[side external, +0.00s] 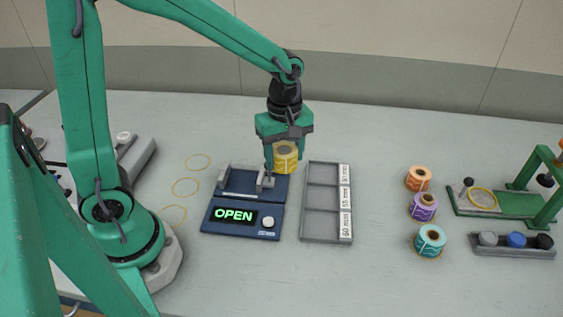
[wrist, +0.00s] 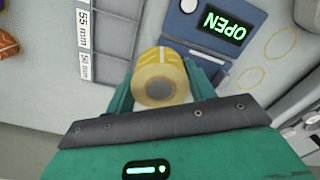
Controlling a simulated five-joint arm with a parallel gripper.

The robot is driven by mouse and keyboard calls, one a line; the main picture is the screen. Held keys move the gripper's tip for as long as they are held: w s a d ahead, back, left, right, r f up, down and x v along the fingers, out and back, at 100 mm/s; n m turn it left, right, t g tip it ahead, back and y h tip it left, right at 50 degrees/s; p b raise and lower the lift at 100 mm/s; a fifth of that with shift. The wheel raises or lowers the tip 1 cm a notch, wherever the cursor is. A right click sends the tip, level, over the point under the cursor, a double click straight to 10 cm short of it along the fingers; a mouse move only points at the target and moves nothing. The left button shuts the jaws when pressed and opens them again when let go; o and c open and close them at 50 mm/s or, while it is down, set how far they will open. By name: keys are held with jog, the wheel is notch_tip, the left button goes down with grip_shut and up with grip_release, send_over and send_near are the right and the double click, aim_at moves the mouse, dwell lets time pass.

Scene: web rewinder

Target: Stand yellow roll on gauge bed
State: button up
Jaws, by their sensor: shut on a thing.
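The yellow roll (side external: 287,165) is between the fingers of my gripper (side external: 284,150), which is shut on it. In the wrist view the yellow roll (wrist: 160,88) shows its pale round end and hollow core toward the camera, with a green finger on each side. The blue gauge (side external: 243,217) has a lit display reading OPEN. Its bed (side external: 240,184), with grey jaws, lies behind the display. The roll is at the bed's back right corner in the side view; whether it touches anything below is unclear. The gauge also shows in the wrist view (wrist: 205,25).
A grey sorting tray (side external: 321,198) with three labelled compartments stands just right of the gauge, its compartments empty. Orange (side external: 418,178), purple (side external: 423,206) and teal (side external: 430,240) rolls stand further right. A green-framed stand (side external: 520,200) is at far right. Yellow rings (side external: 185,187) mark the table left of the gauge.

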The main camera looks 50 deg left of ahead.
jog(key=s+n, duration=0.6)
jog(key=s, duration=0.2)
jog(key=shift+s, duration=0.35)
jog(key=shift+a, duration=0.15)
send_over(242, 181)
notch_tip(242, 181, down, 7)
jog(key=shift+r, duration=0.1)
jog(key=shift+f, duration=2.05)
jog(key=shift+f, duration=0.1)
jog(key=o, duration=1.1)
